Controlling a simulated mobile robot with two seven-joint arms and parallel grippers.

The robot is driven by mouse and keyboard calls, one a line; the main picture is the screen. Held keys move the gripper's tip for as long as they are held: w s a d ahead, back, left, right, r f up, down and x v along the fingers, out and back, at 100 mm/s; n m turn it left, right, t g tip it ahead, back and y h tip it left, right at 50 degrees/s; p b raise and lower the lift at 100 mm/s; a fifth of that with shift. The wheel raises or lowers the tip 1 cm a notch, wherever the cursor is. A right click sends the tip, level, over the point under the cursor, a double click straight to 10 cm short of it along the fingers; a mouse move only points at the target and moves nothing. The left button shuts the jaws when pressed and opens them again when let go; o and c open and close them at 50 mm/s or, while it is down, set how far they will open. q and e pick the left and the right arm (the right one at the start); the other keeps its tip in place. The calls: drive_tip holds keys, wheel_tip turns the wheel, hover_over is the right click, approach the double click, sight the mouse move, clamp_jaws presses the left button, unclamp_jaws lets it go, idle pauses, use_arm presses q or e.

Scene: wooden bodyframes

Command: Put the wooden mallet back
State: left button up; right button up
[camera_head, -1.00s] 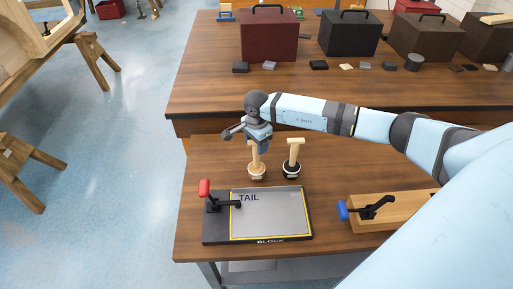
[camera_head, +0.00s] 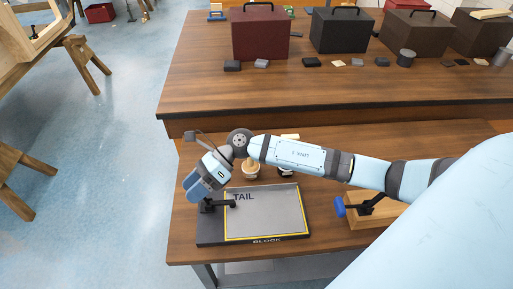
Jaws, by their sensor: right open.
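My right gripper (camera_head: 196,188) is open, tilted down and to the left, over the left edge of the board marked TAIL and BLOCK (camera_head: 264,212). It covers the red handle of the board's clamp; the clamp's black lower part (camera_head: 216,205) shows. No mallet shows in the gripper. Behind my right arm stand two round holders. The light holder (camera_head: 251,171) is at the left, and what stands in it is mostly hidden by the arm. At the right holder, a pale wooden mallet top (camera_head: 290,137) shows above the arm, and the rest is hidden. My left gripper is not in view.
A wooden block with a blue-handled clamp (camera_head: 340,207) lies at the right of the near bench. The far bench holds a dark red box (camera_head: 259,34), a black box (camera_head: 341,31) and several small blocks. Wooden trestles stand on the floor at the left.

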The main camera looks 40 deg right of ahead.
drive_tip(key=s+a+r+m+t+y, duration=0.2)
drive_tip(key=a+m+t+y, duration=0.3)
drive_tip(key=m, duration=0.6)
drive_tip(key=s+d+f+m+t+h, duration=0.2)
drive_tip(key=s+d+f+m+h, duration=0.2)
drive_tip(key=m, duration=0.7)
drive_tip(key=s+d+f+m+t+h+p, duration=0.1)
drive_tip(key=s+d+f+m+h, duration=0.3)
drive_tip(key=m, duration=0.8)
drive_tip(key=s+d+f+m+t+h, duration=0.3)
drive_tip(key=s+d+f+m+h, duration=0.1)
drive_tip(key=s+f+m+h, duration=0.3)
wheel_tip(320, 180, down, 3)
drive_tip(key=m, duration=0.4)
drive_tip(key=shift+s+r, duration=0.15)
